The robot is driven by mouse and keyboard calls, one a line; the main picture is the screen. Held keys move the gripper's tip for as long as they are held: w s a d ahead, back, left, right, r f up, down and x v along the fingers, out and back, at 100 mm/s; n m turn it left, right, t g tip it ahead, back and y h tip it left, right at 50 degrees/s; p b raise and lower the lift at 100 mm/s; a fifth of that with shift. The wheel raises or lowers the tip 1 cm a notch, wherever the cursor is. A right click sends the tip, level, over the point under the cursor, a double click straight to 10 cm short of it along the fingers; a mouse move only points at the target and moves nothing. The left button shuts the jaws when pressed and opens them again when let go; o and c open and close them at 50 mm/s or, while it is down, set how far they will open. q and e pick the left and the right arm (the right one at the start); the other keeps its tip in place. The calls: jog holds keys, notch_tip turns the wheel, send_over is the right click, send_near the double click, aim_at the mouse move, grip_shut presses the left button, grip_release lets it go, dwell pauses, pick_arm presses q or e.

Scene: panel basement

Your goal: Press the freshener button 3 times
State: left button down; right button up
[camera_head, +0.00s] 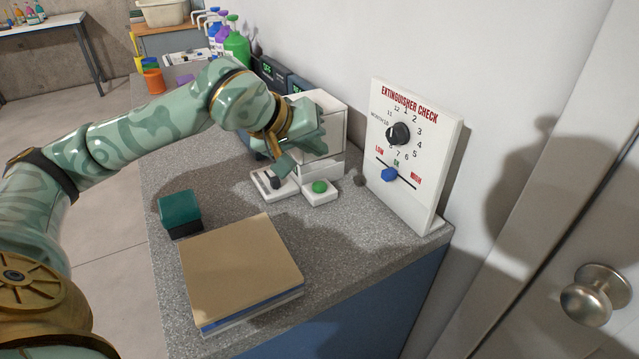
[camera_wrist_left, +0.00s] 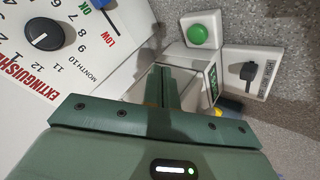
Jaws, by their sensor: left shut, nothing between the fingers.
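A round green button (camera_head: 320,187) sits on a small white base at the foot of a white box-shaped device (camera_head: 322,108); I take this for the freshener, though I can read no such label. The button also shows at the top of the left wrist view (camera_wrist_left: 197,34). My left gripper (camera_head: 285,166) is shut and empty. It points down in front of the white device, left of and above the button, apparently apart from it. In the left wrist view its fingers (camera_wrist_left: 168,86) are together. My right gripper is not in view.
A slide switch base (camera_head: 268,184) is left of the button. An extinguisher check panel (camera_head: 415,150) stands at the right. A tan-covered book (camera_head: 240,265) and teal block (camera_head: 180,208) lie in front. Pump bottles (camera_head: 236,45) stand behind. A door knob (camera_head: 595,294) is far right.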

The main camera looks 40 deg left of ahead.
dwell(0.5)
